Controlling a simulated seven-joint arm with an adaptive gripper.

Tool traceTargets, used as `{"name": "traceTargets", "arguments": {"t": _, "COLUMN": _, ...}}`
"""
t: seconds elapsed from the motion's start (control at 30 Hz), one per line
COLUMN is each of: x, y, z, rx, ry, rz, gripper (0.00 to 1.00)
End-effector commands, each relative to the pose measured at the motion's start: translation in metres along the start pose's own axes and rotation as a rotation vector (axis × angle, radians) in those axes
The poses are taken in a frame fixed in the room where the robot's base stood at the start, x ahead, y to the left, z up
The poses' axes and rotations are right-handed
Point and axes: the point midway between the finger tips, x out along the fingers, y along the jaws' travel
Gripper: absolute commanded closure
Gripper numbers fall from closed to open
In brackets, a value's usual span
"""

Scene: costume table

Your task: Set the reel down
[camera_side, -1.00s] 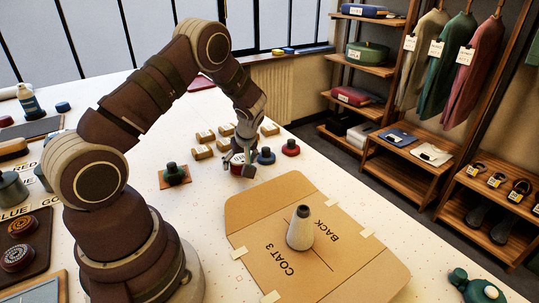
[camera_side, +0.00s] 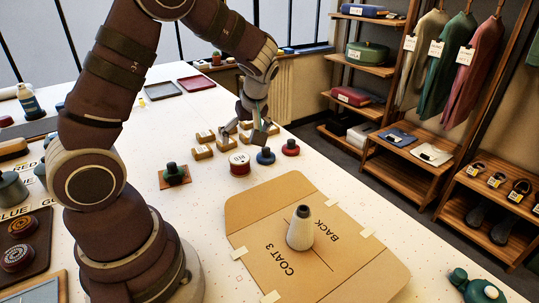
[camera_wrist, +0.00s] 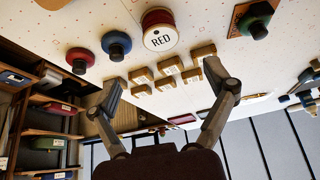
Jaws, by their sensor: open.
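A reel (camera_side: 240,163) with a white label and red thread stands on the white table in the side view. In the wrist view the reel (camera_wrist: 161,32) shows at the top with its label reading RED. My gripper (camera_side: 250,132) is above and behind the reel, apart from it. In the wrist view my gripper (camera_wrist: 165,78) is open, its two fingers spread wide with nothing between them at the tips.
Several wooden blocks (camera_side: 203,138) stand behind the reel. A blue knobbed piece (camera_side: 265,156) and a red one (camera_side: 290,148) stand to its right, a green one (camera_side: 174,174) to its left. A COAT 3 BACK pattern (camera_side: 270,245) bears a grey cone (camera_side: 300,230).

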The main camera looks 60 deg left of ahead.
Motion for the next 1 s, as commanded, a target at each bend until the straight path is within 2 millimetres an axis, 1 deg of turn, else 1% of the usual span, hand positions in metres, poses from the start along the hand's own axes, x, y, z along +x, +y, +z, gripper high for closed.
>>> {"name": "traceTargets", "arguments": {"t": 0.07, "x": -0.007, "y": 0.000, "z": 0.000, "rx": 0.008, "ry": -0.003, "rz": 0.006, "gripper": 0.17}}
{"name": "traceTargets", "arguments": {"t": 0.17, "x": -0.028, "y": 0.000, "z": 0.005, "rx": 0.090, "ry": -0.033, "rz": 0.059, "gripper": 0.17}}
{"name": "traceTargets", "arguments": {"t": 0.27, "x": -0.066, "y": -0.006, "z": 0.018, "rx": 0.293, "ry": -0.081, "rz": 0.181, "gripper": 0.17}}
{"name": "traceTargets", "arguments": {"t": 0.3, "x": -0.083, "y": -0.011, "z": 0.026, "rx": 0.399, "ry": -0.096, "rz": 0.240, "gripper": 0.17}}
{"name": "traceTargets", "arguments": {"t": 0.37, "x": -0.106, "y": -0.021, "z": 0.040, "rx": 0.566, "ry": -0.104, "rz": 0.334, "gripper": 0.17}}
{"name": "traceTargets", "arguments": {"t": 0.4, "x": -0.120, "y": -0.029, "z": 0.049, "rx": 0.678, "ry": -0.101, "rz": 0.395, "gripper": 0.17}}
{"name": "traceTargets", "arguments": {"t": 0.5, "x": -0.144, "y": -0.051, "z": 0.071, "rx": 0.943, "ry": -0.066, "rz": 0.532, "gripper": 0.17}}
{"name": "traceTargets", "arguments": {"t": 0.6, "x": -0.156, "y": -0.067, "z": 0.087, "rx": 1.132, "ry": -0.019, "rz": 0.621, "gripper": 0.17}}
{"name": "traceTargets", "arguments": {"t": 0.7, "x": -0.160, "y": -0.075, "z": 0.096, "rx": 1.233, "ry": 0.010, "rz": 0.662, "gripper": 0.17}}
{"name": "traceTargets", "arguments": {"t": 0.8, "x": -0.161, "y": -0.077, "z": 0.098, "rx": 1.261, "ry": 0.018, "rz": 0.672, "gripper": 0.17}}
{"name": "traceTargets", "arguments": {"t": 1.0, "x": -0.161, "y": -0.077, "z": 0.098, "rx": 1.257, "ry": 0.017, "rz": 0.671, "gripper": 0.17}}
